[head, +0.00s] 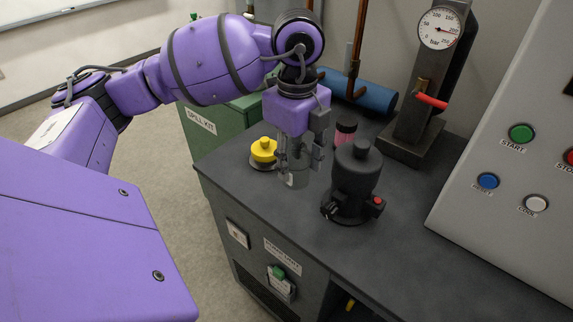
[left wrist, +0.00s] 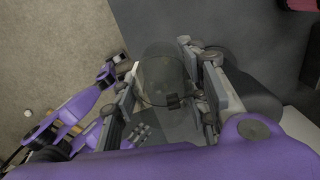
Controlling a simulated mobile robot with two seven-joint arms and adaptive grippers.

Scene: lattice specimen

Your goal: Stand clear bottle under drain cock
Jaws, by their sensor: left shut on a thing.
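The clear bottle (head: 296,176) is upright between the fingers of my left gripper (head: 302,152), which is shut on it. It hangs over the dark bench, left of a black lidded vessel (head: 355,180); I cannot tell whether its base touches the top. The vessel has a small black fitting (head: 329,209) low on its left and a red-tipped one (head: 378,201) on its right. I cannot tell which is the drain cock. In the left wrist view the bottle (left wrist: 165,72) sits between both fingers (left wrist: 168,95).
A yellow-topped container (head: 263,150) and a pink jar with black lid (head: 345,133) stand close by. A gauge stand (head: 409,125) is behind, and a button panel (head: 510,130) is to the right. The bench (head: 300,225) is clear in front.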

